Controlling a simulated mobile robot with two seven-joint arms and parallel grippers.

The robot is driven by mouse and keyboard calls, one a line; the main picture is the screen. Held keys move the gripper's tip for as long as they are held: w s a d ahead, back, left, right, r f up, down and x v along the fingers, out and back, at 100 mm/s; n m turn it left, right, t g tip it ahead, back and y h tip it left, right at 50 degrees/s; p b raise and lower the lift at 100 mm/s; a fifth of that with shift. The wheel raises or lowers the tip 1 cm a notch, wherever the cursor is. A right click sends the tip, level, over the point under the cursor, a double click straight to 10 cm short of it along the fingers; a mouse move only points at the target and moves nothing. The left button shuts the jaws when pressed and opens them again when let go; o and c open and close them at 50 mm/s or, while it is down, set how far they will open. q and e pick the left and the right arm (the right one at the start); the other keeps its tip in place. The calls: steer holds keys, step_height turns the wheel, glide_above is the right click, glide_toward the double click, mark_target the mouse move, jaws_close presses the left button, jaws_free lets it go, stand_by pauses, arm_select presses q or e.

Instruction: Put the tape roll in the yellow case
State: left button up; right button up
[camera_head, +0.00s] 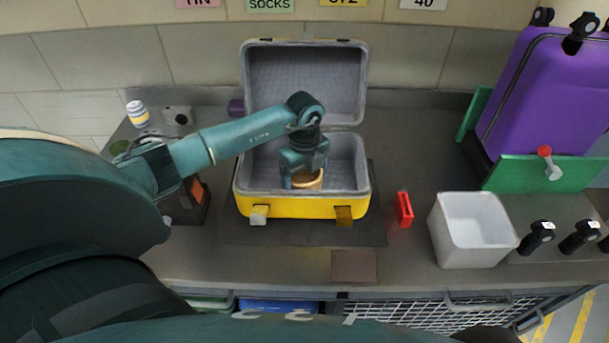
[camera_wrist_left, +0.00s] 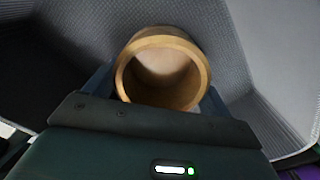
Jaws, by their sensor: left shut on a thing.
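The yellow case (camera_head: 287,206) stands open on a dark mat in the middle of the counter, its grey-lined lid raised at the back. My left gripper (camera_head: 306,180) reaches down inside the case and is shut on the tan tape roll (camera_head: 308,181). In the left wrist view the tape roll (camera_wrist_left: 162,70) sits between the fingers with its round opening facing the camera. The grey lining (camera_wrist_left: 245,60) of the case surrounds it. I cannot tell whether the roll touches the case floor. My right gripper is not in view.
A red box (camera_head: 404,209) and a white bin (camera_head: 472,230) stand right of the case. A purple suitcase (camera_head: 545,85) and green panels are at the far right. A striped container (camera_head: 138,114) is at the back left. A brown flat piece (camera_head: 354,266) lies in front.

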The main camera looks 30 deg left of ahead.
mark_target(304, 173)
arm_select(q)
steer(key=shift+f, duration=0.15)
steer(key=o, duration=1)
steer(key=shift+c, duration=0.2)
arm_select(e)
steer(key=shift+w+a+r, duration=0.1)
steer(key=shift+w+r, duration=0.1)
arm_select(q)
steer(key=shift+r, duration=0.2)
step_height(304, 173, up, 12)
steer(key=b, duration=0.1)
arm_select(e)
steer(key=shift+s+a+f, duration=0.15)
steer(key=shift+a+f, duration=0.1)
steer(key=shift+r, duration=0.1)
